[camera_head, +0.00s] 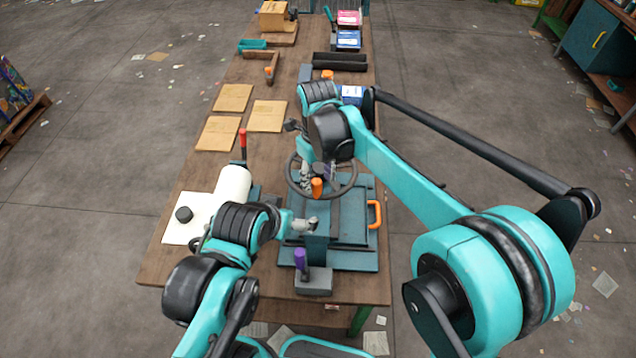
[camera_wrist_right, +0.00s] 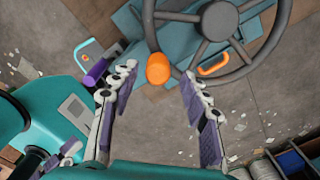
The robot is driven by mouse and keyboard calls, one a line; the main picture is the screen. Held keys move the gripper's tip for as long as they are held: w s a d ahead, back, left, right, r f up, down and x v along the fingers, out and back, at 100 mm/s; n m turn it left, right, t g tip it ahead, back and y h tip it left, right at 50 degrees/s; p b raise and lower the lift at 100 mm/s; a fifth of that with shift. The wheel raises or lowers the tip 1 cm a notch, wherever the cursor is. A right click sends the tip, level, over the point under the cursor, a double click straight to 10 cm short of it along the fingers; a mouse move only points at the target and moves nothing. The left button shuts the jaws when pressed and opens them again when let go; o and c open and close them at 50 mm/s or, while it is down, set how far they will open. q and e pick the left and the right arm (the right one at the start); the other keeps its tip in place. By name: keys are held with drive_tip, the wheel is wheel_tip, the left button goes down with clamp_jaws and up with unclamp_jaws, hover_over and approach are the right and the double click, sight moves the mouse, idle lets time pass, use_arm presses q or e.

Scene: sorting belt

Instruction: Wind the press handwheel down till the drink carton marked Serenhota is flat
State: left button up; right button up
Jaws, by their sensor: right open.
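The press (camera_head: 350,240) is a teal frame at the near end of the bench, with a dark handwheel (camera_head: 348,192) on top. The handwheel, with its orange knob (camera_head: 317,188), also shows in the right wrist view (camera_wrist_right: 284,22). I cannot make out the Serenhota carton; the space under the press is hidden.
A purple-handled lever (camera_head: 300,260) stands at the press's front and an orange handle (camera_head: 376,214) at its right. A white roll (camera_head: 233,185) lies to the left. Brown cards (camera_head: 233,98), dark trays (camera_head: 340,62) and cartons (camera_head: 348,39) with unreadable marks lie farther back.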

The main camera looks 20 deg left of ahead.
wheel_tip(320, 180, up, 9)
use_arm(q)
drive_tip(key=shift+s, duration=0.15)
use_arm(e)
drive_tip(key=shift+s, duration=0.1)
idle(0.5)
